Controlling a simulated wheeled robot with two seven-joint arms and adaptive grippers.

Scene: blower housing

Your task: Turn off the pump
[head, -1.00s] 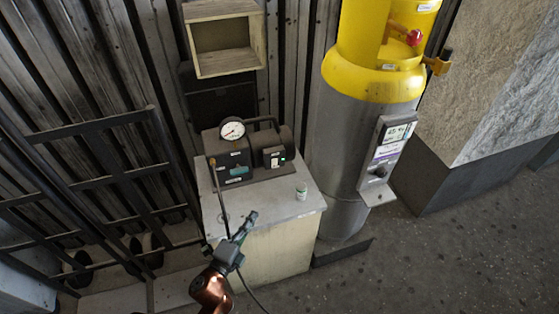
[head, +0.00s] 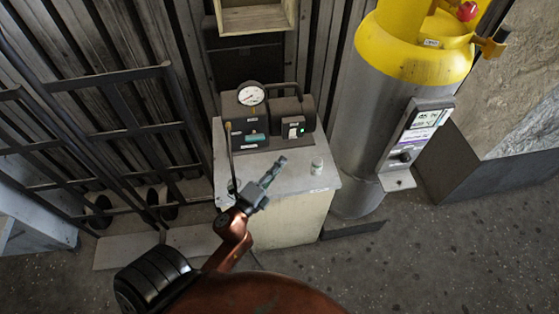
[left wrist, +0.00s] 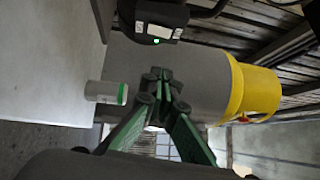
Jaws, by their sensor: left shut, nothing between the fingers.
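The pump (head: 262,135) is a dark machine with a round white gauge, standing on a pale cabinet. Its right end carries a small white-labelled switch panel (head: 293,127). In the left wrist view the pump (left wrist: 165,14) shows at the top, with a green light lit on the panel's edge. My left gripper (head: 281,161) has green fingers and points up toward the pump from in front, apart from it. In the left wrist view the fingertips (left wrist: 160,78) are together and empty, below the panel in the picture. My right gripper is not in view.
A small white can (head: 317,165) stands on the cabinet top (head: 308,180), right of my left gripper. A tall grey and yellow cylinder (head: 375,115) with a control box (head: 414,135) stands at right. Black metal racks (head: 115,135) stand at left. Floor at lower right is clear.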

